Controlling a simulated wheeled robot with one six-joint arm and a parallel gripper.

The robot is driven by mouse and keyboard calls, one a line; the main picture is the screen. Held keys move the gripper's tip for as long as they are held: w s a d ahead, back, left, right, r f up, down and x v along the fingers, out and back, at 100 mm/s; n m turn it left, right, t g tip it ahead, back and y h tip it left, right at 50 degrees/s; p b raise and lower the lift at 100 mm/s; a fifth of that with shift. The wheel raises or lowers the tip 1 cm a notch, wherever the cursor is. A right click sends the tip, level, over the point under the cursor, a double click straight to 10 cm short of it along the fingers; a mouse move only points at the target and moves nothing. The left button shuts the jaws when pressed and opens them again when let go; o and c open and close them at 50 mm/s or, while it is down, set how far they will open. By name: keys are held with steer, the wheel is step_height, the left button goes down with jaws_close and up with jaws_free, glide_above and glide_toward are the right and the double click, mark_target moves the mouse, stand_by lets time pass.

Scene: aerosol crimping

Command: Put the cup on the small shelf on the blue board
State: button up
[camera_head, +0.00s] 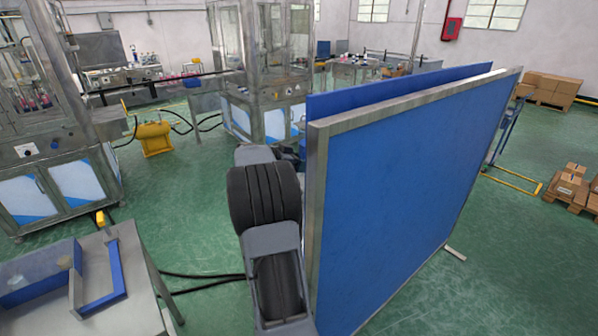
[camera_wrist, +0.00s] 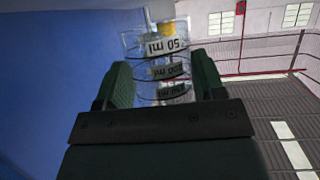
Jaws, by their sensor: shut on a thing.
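A clear cup (camera_wrist: 152,72) with "50 ml" and other volume labels is between the two dark green fingers of my gripper (camera_wrist: 163,80) in the wrist view. The gripper is shut on it. The wrist picture is upside down, with the roof low in it, so the lettering looks inverted. The blue board (camera_wrist: 50,60) fills the left of the wrist view, beside the gripper. In the head view the blue board (camera_head: 410,190) has a grey metal frame and stands right of my arm. My gripper and the cup are hidden there. I cannot make out the small shelf clearly.
A second blue panel (camera_head: 395,82) stands behind the framed board. A grey and yellow item (camera_wrist: 170,20) shows behind the cup; I cannot tell what it is. A metal table (camera_head: 130,270) is at the lower left. Green floor (camera_head: 185,215) is open left of my arm.

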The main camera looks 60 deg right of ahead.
steer(key=f, duration=0.2)
steer(key=shift+s+d+f, duration=0.15)
steer(key=shift+s+f, duration=0.1)
steer(key=shift+f, duration=0.15)
steer(key=shift+f, duration=0.15)
steer(key=o, duration=1.1)
